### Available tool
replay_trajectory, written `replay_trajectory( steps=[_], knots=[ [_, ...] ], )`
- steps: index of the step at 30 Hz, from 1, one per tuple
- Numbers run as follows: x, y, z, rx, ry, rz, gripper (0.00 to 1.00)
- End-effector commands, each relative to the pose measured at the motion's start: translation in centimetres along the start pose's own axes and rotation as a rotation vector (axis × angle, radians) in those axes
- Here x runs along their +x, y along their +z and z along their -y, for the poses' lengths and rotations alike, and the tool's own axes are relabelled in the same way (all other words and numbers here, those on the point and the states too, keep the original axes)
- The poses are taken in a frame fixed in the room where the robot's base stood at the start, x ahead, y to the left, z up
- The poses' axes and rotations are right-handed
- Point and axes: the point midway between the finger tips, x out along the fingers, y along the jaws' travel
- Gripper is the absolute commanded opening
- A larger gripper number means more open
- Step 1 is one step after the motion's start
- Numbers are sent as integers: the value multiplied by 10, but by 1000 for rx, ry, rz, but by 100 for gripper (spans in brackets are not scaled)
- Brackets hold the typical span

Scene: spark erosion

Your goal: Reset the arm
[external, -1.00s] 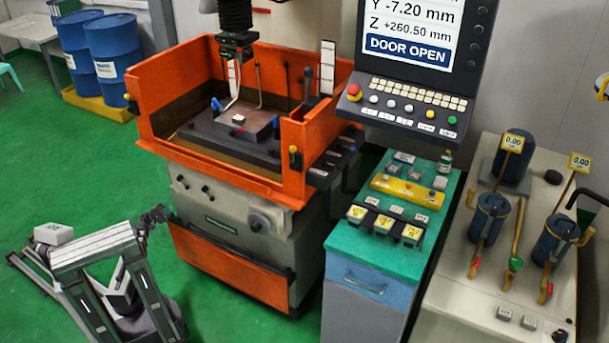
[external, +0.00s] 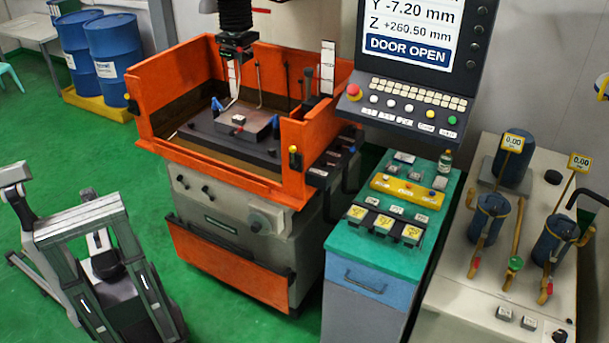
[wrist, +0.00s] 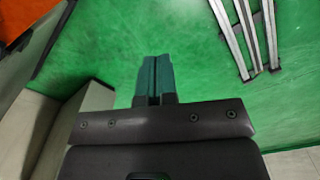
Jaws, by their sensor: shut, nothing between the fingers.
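My gripper (wrist: 154,82) shows in the wrist view as two dark teal fingers lying together, shut and empty, over bare green floor. In the external view my arm (external: 18,180) is folded up at the lower left, apart from the orange machine. I cannot make out the fingers clearly there.
The orange-walled erosion machine (external: 240,265) stands right of my arm, with a workpiece block in its open tank. A teal-topped cabinet (external: 345,240) stands further right. Blue drums (external: 115,50) stand at the back left. Green floor (external: 60,130) is clear between.

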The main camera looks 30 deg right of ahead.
Motion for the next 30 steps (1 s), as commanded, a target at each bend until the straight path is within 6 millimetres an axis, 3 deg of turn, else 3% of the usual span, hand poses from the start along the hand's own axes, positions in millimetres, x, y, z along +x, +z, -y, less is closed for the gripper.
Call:
replay_trajectory(
  steps=[1,5,12,15,19,30],
  knots=[
    [-48,0,0,0,1,0,0],
    [-117,0,0,0,2,0,0],
    [-264,0,0,0,3,0,0],
    [-303,0,0,0,3,0,0],
    [-322,0,0,0,4,0,0],
    [-317,0,-1,0,4,0,0]
  ],
)
